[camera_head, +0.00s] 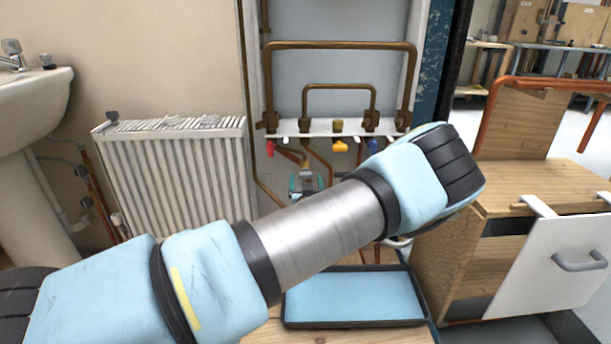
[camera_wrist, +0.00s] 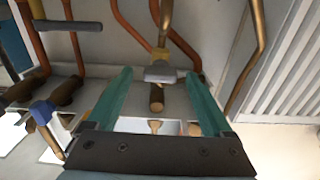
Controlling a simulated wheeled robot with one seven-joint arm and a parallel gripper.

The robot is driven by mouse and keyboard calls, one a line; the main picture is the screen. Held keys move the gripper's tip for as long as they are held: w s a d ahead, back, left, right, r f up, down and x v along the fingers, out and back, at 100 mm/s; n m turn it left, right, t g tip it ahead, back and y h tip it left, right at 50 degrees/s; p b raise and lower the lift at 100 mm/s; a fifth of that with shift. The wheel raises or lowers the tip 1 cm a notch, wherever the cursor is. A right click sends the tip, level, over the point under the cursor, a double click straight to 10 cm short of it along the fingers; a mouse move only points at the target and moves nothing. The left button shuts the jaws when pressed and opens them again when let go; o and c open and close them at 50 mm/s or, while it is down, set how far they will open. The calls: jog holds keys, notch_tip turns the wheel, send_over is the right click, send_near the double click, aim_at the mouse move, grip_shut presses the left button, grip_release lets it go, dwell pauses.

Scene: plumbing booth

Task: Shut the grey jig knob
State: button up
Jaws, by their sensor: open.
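The grey jig knob (camera_wrist: 161,74) shows in the wrist view as a short grey crossbar on a brass-coloured pipe stem. It is between the tips of my gripper's two teal fingers (camera_wrist: 158,77). The fingers stand wide apart, with a visible gap on each side of the knob, and hold nothing. I cannot tell whether the tips reach the knob's depth. In the head view, small teal and grey parts (camera_head: 304,184) show low in the pipe bay just above my arm, too small to separate knob from fingers. My arm hides the area below them.
The pipe rail (camera_head: 318,127) carries red (camera_head: 270,148), yellow (camera_head: 340,147) and blue (camera_head: 374,146) handles. A radiator (camera_head: 182,170) stands left of the bay. A wooden cabinet (camera_head: 545,178) is at right. A blue-lined tray (camera_head: 355,296) lies below my arm.

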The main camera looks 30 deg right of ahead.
jog(key=p+v, duration=0.1)
jog(key=v, duration=0.7)
jog(key=shift+a, duration=0.1)
jog(key=w+a+n+g+y, duration=0.3)
jog(key=a+g+y, duration=0.1)
jog(key=a, duration=0.5)
jog(key=w+a+n+g+y, duration=0.3)
jog(key=a+g, duration=0.1)
jog(key=a, duration=0.6)
jog(key=s+a+r+m+g, duration=0.1)
jog(key=s+a+r+g, duration=0.2)
jog(key=s+a+r, duration=0.55)
jog(key=s+a+r+m+g, duration=0.1)
jog(key=s+a+r+g, duration=0.4)
jog(key=a, duration=0.7)
notch_tip(320, 180, up, 30)
jog(key=s+t+p, duration=0.1)
jog(key=s+p, duration=0.1)
jog(key=p, duration=2.8)
jog(key=shift+a+r+p, duration=0.25)
jog(key=shift+p, duration=0.1)
